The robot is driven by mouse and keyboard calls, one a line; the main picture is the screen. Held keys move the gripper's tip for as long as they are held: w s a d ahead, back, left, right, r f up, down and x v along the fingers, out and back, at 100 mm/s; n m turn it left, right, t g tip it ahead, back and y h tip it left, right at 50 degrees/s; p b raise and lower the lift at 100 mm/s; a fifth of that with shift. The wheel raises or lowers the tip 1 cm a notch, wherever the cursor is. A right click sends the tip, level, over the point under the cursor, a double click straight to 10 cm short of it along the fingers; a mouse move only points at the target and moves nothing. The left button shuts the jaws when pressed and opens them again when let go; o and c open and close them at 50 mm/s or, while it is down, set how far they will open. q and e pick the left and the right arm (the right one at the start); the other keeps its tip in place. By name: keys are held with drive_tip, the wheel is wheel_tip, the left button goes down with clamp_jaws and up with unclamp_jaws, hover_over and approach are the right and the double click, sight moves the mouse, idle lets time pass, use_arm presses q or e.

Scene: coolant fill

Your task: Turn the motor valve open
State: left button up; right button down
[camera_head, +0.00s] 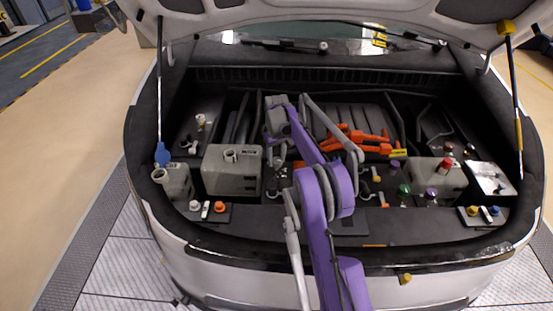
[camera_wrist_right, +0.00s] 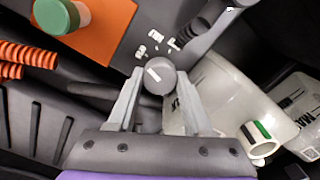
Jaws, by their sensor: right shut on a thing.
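The valve knob (camera_wrist_right: 160,76) is round and grey with a white mark across its top, and it sits between my right fingertips in the right wrist view. My right gripper (camera_wrist_right: 160,82) is shut on the knob, with one finger on each side. White markings (camera_wrist_right: 153,43) lie on the dark panel beside it. In the head view my right gripper (camera_head: 277,158) points down into the engine bay beside the large grey-white tank. The knob cannot be made out there. My left gripper is not in view.
A grey-white tank (camera_head: 232,172) stands left of the gripper. Orange hoses (camera_head: 352,139) lie to the right. The raised hood is above.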

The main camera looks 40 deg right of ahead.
sight(276, 160)
drive_tip(key=shift+n, duration=1.5)
drive_tip(key=shift+c, duration=1.5)
unclamp_jaws()
wheel_tip(276, 160, up, 11)
drive_tip(key=shift+p, duration=0.35)
